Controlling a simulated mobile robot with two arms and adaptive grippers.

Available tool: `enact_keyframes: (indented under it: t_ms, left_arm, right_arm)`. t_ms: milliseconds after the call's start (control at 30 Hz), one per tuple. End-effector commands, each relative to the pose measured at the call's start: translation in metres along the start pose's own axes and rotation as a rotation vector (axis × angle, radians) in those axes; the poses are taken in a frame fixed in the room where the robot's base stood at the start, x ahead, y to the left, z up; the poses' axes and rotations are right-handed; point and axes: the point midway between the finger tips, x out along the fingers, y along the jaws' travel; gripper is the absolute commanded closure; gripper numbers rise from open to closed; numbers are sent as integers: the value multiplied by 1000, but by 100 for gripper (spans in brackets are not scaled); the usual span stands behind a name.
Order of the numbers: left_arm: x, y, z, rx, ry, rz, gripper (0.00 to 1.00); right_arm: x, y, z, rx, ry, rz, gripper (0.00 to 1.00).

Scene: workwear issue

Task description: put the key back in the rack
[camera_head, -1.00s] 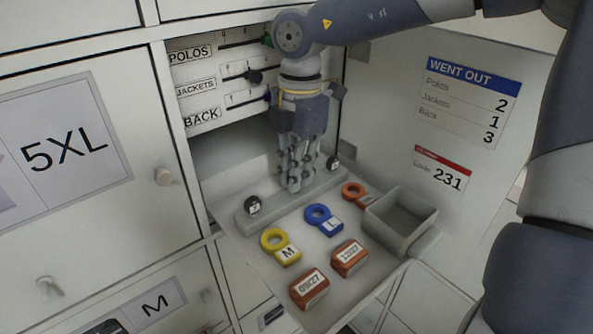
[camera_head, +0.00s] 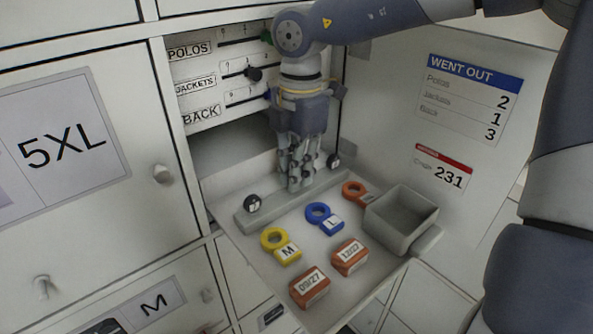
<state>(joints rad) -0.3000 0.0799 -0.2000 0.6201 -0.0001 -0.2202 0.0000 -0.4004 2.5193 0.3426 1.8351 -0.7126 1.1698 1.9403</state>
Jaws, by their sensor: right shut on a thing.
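My right gripper (camera_head: 300,183) points straight down at the middle of a long grey bar (camera_head: 270,209), which I take for the rack. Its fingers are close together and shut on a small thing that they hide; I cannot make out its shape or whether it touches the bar. A black knob-like piece with a white label (camera_head: 252,203) stands at the bar's left end. A similar black piece (camera_head: 334,161) stands at its right end. My left gripper is not in view.
In front of the bar lie yellow (camera_head: 288,254), blue (camera_head: 330,225) and orange (camera_head: 351,187) ringed tags and two orange-brown blocks (camera_head: 309,288) (camera_head: 350,257). An empty grey bin (camera_head: 373,222) stands at right. A slider panel (camera_head: 222,68) is behind; a cabinet door (camera_head: 100,150) is left.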

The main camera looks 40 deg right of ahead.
Motion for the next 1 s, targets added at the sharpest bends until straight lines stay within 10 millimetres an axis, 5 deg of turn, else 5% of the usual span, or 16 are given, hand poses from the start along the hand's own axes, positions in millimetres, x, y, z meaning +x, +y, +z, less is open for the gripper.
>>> enact_keyframes:
  t_ms: [967, 1000]
  left_arm:
    - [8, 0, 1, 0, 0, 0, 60]
    - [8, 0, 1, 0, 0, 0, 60]
  right_arm:
    - [5, 0, 0, 0, 0, -1, 100]
    - [5, 0, 0, 0, 0, -1, 85]
